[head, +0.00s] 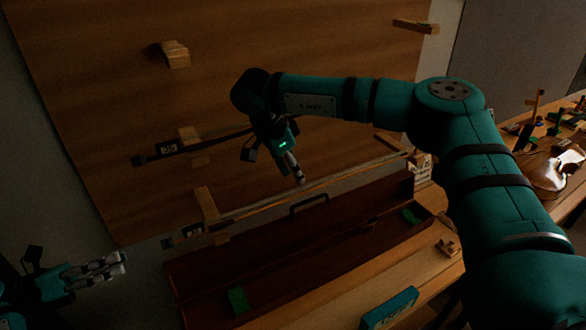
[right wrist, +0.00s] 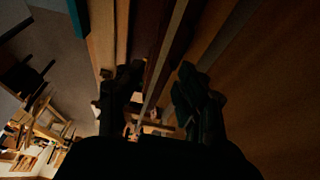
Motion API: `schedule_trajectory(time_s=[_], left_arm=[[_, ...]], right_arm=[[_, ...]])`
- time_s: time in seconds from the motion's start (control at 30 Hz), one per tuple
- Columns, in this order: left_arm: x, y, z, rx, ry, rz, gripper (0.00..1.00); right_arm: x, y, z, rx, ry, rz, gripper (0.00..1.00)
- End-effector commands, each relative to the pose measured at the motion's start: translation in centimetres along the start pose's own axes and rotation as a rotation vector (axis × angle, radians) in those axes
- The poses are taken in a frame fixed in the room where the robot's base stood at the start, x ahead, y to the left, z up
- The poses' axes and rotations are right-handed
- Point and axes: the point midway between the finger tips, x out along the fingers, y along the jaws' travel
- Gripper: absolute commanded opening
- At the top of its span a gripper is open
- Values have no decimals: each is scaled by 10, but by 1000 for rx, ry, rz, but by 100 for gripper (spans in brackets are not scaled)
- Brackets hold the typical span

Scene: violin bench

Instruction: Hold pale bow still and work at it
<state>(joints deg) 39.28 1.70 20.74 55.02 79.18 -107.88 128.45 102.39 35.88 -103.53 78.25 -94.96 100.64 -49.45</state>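The pale bow (head: 325,182) lies slantwise across wooden pegs on the back board, above a long dark red open case (head: 280,235). Its dark frog end with a white label (head: 188,232) is at the left peg. My right gripper (head: 299,178) points down at the middle of the bow's stick. In the right wrist view its fingers (right wrist: 160,85) are apart, with a long pale strip, seemingly the bow (right wrist: 170,50), running between them; I see no closed grip. My left gripper (head: 124,264) is at the lower left, away from the bow; its finger gap is unclear.
A dark bow (head: 205,143) hangs above the pale one. Wooden pegs (head: 174,54) stick out of the board. A green block (head: 238,300) lies in the case, and a teal box (head: 390,307) stands in front. A violin body (head: 552,177) lies at right.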

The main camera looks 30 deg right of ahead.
Motion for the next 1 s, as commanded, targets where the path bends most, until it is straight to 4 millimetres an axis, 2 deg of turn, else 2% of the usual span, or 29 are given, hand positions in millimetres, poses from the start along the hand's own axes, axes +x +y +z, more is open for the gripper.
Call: schedule_trajectory(time_s=[0.17, 0.4, 0.53, 0.7, 0.93, 1.0], left_arm=[[0, 0, 0, 0, 0, 0, 38], [0, 0, 0, 0, 0, 0, 38], [0, 0, 0, 0, 0, 0, 38], [0, 0, 0, 0, 0, 0, 38], [0, 0, 0, 0, 0, 0, 38], [0, 0, 0, 0, 0, 0, 38]], right_arm=[[17, -2, -3, -13, 20, -10, 37], [53, -2, -4, -10, 18, -9, 37], [67, -2, -4, -10, 16, -10, 37], [75, -3, -4, -9, 16, -11, 37], [75, -3, -4, -9, 16, -11, 37], [75, -3, -4, -9, 16, -11, 27]])
